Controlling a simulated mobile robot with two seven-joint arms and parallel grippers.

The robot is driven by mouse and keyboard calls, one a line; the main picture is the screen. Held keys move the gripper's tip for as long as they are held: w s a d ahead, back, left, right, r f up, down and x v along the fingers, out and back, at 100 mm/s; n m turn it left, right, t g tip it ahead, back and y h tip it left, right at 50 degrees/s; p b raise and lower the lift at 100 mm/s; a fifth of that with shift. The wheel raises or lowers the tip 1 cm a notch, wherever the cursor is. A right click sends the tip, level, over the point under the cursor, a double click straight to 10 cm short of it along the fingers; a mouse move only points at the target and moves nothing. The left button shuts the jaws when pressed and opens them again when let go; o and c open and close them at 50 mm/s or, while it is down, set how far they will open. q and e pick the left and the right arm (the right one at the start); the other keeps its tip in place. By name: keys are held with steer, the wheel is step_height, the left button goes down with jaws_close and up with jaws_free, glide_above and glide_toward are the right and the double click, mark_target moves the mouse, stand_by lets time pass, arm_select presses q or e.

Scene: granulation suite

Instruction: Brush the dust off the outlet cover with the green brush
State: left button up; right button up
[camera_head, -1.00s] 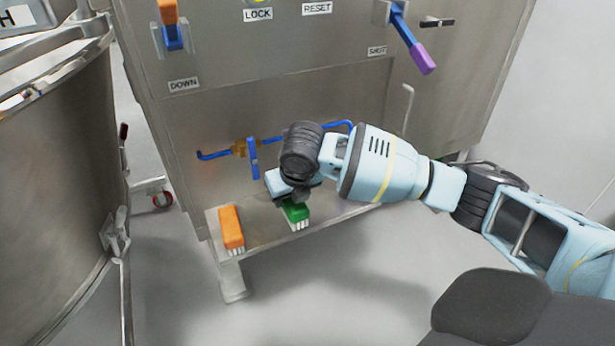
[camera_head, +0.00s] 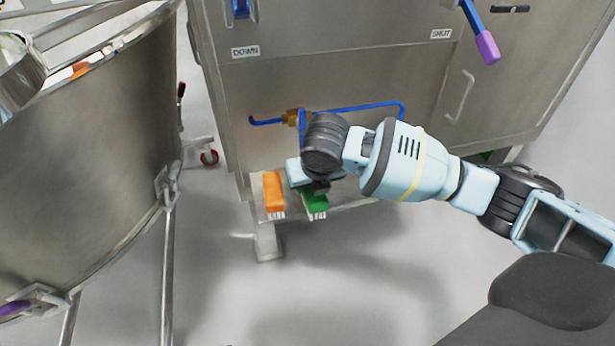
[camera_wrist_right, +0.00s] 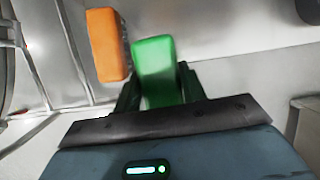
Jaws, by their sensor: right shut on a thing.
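My right gripper (camera_head: 318,186) is shut on the green brush (camera_head: 315,204), whose pale bristles point down. It holds the brush at the low shelf (camera_head: 347,207) of the steel cabinet. Whether the bristles touch the shelf cannot be told. In the right wrist view the green brush (camera_wrist_right: 154,62) sits between the fingers of the right gripper (camera_wrist_right: 158,90). An orange brush (camera_head: 274,191) stands on the shelf just left of the green one. It also shows in the wrist view (camera_wrist_right: 105,45). I cannot make out the outlet cover. My left gripper is not in view.
A large steel vessel (camera_head: 95,165) stands close on the left. The steel cabinet (camera_head: 340,70) carries a blue pipe (camera_head: 352,108) with a brass fitting above the shelf, and a purple-tipped lever (camera_head: 487,47). Open floor (camera_head: 340,285) lies in front of the shelf.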

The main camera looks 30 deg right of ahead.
steer(key=shift+s+a+r+m, duration=0.1)
steer(key=shift+a+m, duration=0.2)
steer(key=shift+a, duration=0.1)
steer(key=s+a+r+m+g, duration=0.3)
steer(key=s+a+m, duration=0.2)
steer(key=m, duration=0.6)
steer(key=s+a+r+m+g, duration=0.3)
steer(key=s+a+m, duration=0.2)
steer(key=m, duration=0.6)
steer(key=s+a+r+m+g+y, duration=0.1)
steer(key=s+a+r+m+g, duration=0.2)
steer(key=m, duration=0.8)
steer(key=shift+s+a+r, duration=0.35)
steer(key=shift+s+a, duration=0.9)
steer(key=shift+a, duration=0.85)
